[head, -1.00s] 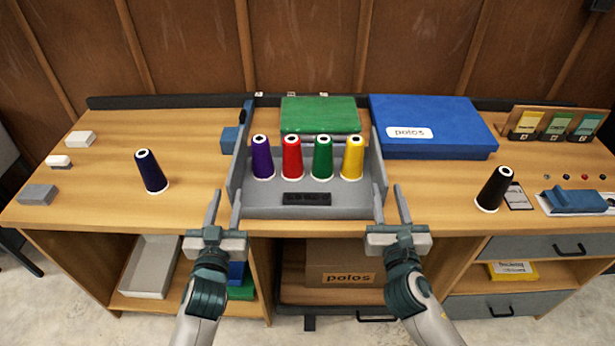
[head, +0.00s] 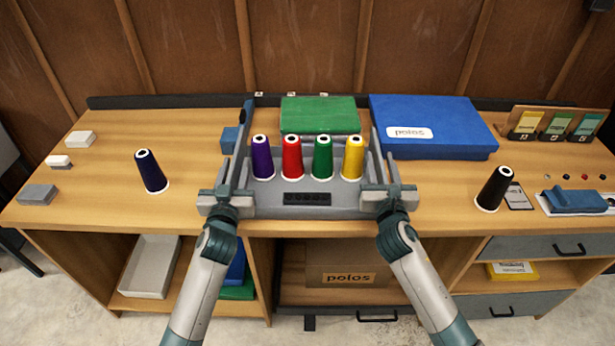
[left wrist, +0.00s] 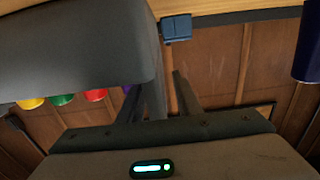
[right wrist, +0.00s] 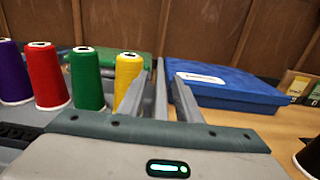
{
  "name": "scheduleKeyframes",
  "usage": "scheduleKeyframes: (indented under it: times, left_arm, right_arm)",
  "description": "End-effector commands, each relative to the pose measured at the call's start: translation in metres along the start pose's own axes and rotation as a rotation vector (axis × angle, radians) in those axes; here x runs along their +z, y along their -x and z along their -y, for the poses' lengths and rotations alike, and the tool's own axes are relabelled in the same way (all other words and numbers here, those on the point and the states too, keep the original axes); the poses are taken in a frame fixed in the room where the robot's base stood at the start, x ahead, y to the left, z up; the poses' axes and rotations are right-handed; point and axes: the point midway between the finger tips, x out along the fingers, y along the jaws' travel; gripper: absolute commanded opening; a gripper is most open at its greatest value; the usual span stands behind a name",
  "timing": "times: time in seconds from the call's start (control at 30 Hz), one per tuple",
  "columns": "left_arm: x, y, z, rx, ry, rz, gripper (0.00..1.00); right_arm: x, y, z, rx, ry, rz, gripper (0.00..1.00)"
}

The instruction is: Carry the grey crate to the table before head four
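The grey crate (head: 270,210) stands on the wooden workbench and holds purple (head: 262,160), red (head: 292,160), green (head: 323,160) and yellow (head: 352,160) thread cones, all upright. My left gripper (head: 228,172) is at its left side wall, with fingers apart on either side of the wall; this also shows in the left wrist view (left wrist: 158,95). My right gripper (head: 384,170) is likewise open around the right side wall, and a gap beside the wall shows in the right wrist view (right wrist: 160,92). I cannot pick out a table before head four.
A dark blue cone (head: 151,172) stands left of the crate and a black cone (head: 494,190) right of it. A green box (head: 320,114) and a blue box (head: 425,130) lie behind. A blue block (head: 230,140) is near the crate's left wall. Shelves are below.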

Motion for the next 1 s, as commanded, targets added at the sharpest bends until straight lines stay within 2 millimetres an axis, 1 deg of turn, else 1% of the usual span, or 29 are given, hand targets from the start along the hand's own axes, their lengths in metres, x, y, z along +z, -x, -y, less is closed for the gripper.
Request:
scheduleKeyframes:
  times: [0.17,0.2,0.3,0.57,0.77,1.0]
  left_arm:
    - [0.0,0.0,0.0,0.0,0.0,0.0,0.31]
    - [0.0,0.0,0.0,0.0,0.0,0.0,0.22]
    - [0.0,0.0,0.0,0.0,0.0,0.0,0.0]
    - [0.0,0.0,0.0,0.0,0.0,0.0,0.0]
    - [-0.004,0.0,0.0,0.001,0.001,-0.004,0.0]
    - [-0.014,0.0,0.0,0.001,0.001,-0.004,0.0]
  right_arm:
    - [0.0,0.0,0.0,0.0,0.0,0.0,0.31]
    - [0.0,0.0,0.0,0.0,0.0,0.0,0.22]
    - [0.0,0.0,0.0,0.0,0.0,0.0,0.0]
    - [0.0,0.0,0.0,0.0,0.0,0.0,0.0]
    - [0.004,0.0,0.0,0.001,0.0,0.003,0.0]
    - [0.014,0.0,0.0,0.001,0.0,0.003,0.0]
